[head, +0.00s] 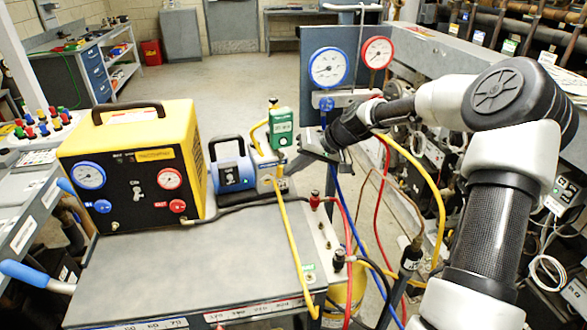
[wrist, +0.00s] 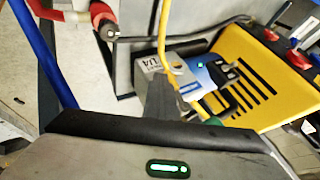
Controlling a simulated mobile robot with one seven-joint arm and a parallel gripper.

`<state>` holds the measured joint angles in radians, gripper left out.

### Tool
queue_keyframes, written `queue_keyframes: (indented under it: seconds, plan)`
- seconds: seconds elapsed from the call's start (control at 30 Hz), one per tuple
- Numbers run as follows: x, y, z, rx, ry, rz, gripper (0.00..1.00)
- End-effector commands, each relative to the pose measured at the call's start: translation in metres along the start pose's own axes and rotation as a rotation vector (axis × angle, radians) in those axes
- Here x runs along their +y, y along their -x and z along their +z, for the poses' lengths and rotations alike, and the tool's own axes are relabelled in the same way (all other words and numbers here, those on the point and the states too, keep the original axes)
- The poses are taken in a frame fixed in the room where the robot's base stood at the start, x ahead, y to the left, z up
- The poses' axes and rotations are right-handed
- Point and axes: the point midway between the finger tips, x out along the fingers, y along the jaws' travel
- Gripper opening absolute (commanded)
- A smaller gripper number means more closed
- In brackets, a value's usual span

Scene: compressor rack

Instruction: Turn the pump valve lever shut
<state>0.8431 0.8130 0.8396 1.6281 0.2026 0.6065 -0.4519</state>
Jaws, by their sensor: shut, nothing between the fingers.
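The pump (head: 232,172) is a blue and silver unit with a black handle on the cart, right of the yellow machine. My gripper (head: 303,162) is just right of the pump, below the green gauge. Its fingers are together and empty in the wrist view (wrist: 165,98). I cannot tell whether they touch anything.
The yellow machine (head: 140,165) stands left on the grey cart top (head: 215,265). A yellow hose (head: 286,225) drops past the pump. A red fitting (head: 315,201) and several hoses crowd the cart's right side. A gauge panel (head: 340,82) rises behind my gripper.

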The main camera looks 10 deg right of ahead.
Motion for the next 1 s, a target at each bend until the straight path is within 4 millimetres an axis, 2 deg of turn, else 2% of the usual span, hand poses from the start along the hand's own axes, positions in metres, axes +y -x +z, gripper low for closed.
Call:
queue_keyframes:
  seconds: [0.27,0.77,1.0]
  plan:
    - [-0.002,-0.006,0.004,0.003,-0.061,-0.113,0.00]
    - [-0.017,-0.020,0.010,0.020,-0.277,-0.519,0.00]
    - [-0.028,-0.023,0.012,0.017,-0.269,-0.512,0.00]
